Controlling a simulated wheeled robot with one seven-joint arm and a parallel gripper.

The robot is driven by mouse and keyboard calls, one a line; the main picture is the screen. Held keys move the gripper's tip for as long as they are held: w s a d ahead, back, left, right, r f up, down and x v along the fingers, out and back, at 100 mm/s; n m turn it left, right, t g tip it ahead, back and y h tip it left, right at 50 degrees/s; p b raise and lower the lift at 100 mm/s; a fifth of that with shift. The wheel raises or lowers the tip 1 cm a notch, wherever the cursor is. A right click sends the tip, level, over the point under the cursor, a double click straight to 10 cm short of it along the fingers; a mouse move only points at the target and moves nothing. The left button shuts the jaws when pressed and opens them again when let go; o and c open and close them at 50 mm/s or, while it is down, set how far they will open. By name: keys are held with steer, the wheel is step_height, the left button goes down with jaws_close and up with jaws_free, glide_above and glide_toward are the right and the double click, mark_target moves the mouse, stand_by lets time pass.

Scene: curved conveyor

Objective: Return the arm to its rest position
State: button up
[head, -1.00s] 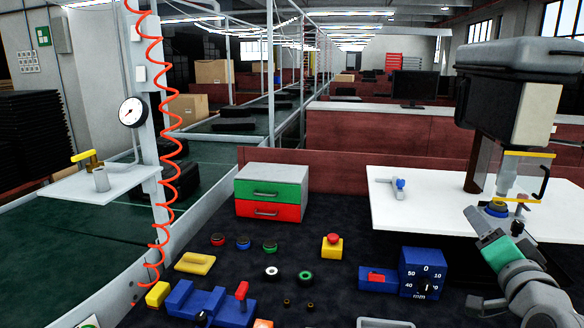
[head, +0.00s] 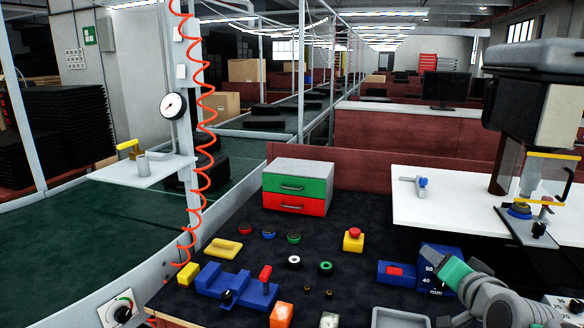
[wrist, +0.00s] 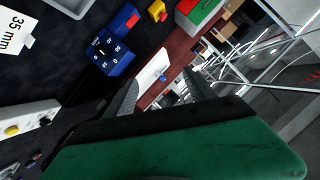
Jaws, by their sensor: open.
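My gripper (head: 430,254) is at the lower right of the head view, on my arm with its green band. It hangs in front of the blue dial block (head: 436,262) and hides part of it. In the wrist view my gripper (wrist: 160,80) has its two dark fingers spread apart, with nothing visible between them. The green part of my arm fills the bottom of that view. The dial block also shows in the wrist view (wrist: 110,52), left of the fingers.
A press (head: 530,110) stands at the right over a white table (head: 440,205). The dark bench holds a drawer unit (head: 297,187), a yellow button box with a red top (head: 353,240), a blue fixture (head: 235,287) and a grey tray (head: 400,318). A red coiled hose (head: 205,130) hangs left.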

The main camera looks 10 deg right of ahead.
steer(key=w+a+f+n+g+y, duration=0.1)
steer(key=a+f+n+g+y, duration=0.15)
steer(key=a+f, duration=0.55)
steer(key=w+a+f+n+g+y, duration=0.1)
steer(key=a+f+n+g+y, duration=0.25)
steer(key=a, duration=0.65)
steer(key=s+a+f+n+g+h, duration=0.1)
steer(key=s+a+f+n+g, duration=0.4)
steer(key=s+a+f, duration=0.45)
step_height(320, 180, up, 10)
steer(key=w+a+p, duration=0.1)
steer(key=p, duration=0.5)
steer(key=shift+r+t+h, duration=0.2)
steer(key=shift+t+h, duration=0.1)
steer(key=shift+t, duration=0.1)
steer(key=shift+w, duration=0.15)
steer(key=shift+c, duration=0.5)
